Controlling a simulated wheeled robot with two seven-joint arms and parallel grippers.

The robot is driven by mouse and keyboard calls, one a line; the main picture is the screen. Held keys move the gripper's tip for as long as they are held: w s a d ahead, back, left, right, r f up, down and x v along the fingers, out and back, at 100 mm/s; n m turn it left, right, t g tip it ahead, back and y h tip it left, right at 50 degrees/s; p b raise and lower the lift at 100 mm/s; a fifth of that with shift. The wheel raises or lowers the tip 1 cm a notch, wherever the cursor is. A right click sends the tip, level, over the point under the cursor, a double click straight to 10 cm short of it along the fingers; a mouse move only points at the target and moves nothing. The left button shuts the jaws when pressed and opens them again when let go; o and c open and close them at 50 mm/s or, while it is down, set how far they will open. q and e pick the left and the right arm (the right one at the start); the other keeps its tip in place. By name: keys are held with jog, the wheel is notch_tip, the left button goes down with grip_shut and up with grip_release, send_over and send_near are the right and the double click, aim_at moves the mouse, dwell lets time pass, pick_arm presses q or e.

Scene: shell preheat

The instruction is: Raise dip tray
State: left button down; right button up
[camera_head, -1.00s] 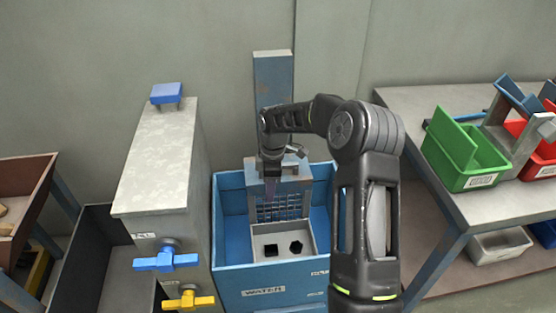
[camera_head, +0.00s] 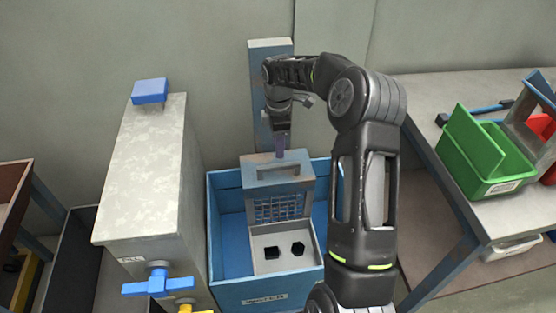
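The dip tray (camera_head: 260,238) is a grey tray with a mesh back and a handle plate (camera_head: 262,176) on top. It sits inside the blue water tank (camera_head: 232,283), and two small dark pieces (camera_head: 285,251) lie on it. My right gripper (camera_head: 281,150) points down just above the handle plate, at the blue-grey post (camera_head: 271,46). Its fingers look narrow and close together; whether they are open or touch the handle is too small to tell. My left gripper is not in view.
A grey metal cabinet (camera_head: 140,170) with a blue valve handle (camera_head: 158,284) stands left of the tank. On the right is a grey table (camera_head: 440,92) with a green bin (camera_head: 480,160) and a red bin (camera_head: 549,130). A wall is behind.

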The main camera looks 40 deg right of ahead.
aim_at(278, 165)
jog(key=shift+f, duration=3.9)
jog(key=shift+c, duration=0.5)
grip_shut()
